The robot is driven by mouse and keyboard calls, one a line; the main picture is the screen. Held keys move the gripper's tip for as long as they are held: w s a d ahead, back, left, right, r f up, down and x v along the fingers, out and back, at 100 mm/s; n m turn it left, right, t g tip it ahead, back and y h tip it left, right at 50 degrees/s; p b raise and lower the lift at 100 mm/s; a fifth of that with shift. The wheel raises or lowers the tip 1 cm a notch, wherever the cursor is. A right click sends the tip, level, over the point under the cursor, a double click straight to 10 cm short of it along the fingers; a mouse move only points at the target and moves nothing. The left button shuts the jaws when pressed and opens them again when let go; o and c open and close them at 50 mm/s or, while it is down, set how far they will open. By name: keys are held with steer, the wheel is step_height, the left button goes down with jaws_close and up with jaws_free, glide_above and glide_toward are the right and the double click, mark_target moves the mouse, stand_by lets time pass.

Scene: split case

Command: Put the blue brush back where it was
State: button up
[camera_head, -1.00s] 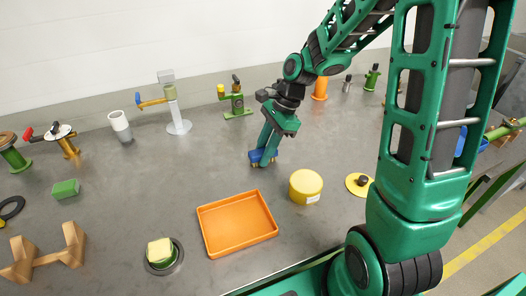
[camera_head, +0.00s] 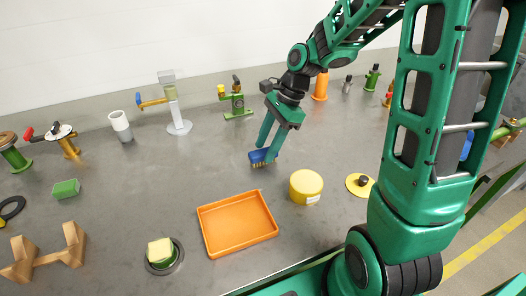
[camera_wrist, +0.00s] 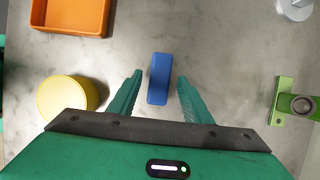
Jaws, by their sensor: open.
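The blue brush (camera_head: 260,156) sits on the grey table behind the orange tray, with its tan bristles facing down. In the wrist view the brush (camera_wrist: 159,79) lies between and ahead of my two fingers, with a gap on each side. My gripper (camera_head: 268,146) is open around or just above the brush and holds nothing. In the wrist view my gripper (camera_wrist: 160,90) shows both green fingers spread apart. How far the fingertips are above the table I cannot tell.
An orange tray (camera_head: 208,217) lies in front of the brush. A yellow round container (camera_head: 306,187) stands to the right. A green fixture (camera_head: 238,112) and a white stand (camera_head: 180,127) are behind. Table around the brush is clear.

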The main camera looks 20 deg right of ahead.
steer(key=v, duration=0.9)
steer(key=shift+d+r, duration=0.15)
steer(key=shift+r, duration=0.1)
steer(key=s+d+f+n+h, duration=0.1)
steer(key=s+d+n, duration=0.4)
steer(key=s, duration=0.7)
steer(key=s+d+f+n+h, duration=0.1)
steer(key=s+d+n+h, duration=0.2)
steer(key=s, duration=0.9)
steer(key=d+n, duration=0.3)
steer(key=d, duration=0.1)
steer(key=shift+s+d+f+n, duration=0.2)
steer(key=shift+d+f+n, duration=0.05)
steer(key=shift+d+n, duration=0.1)
steer(key=shift+w+f, duration=0.25)
steer(key=shift+w, duration=0.35)
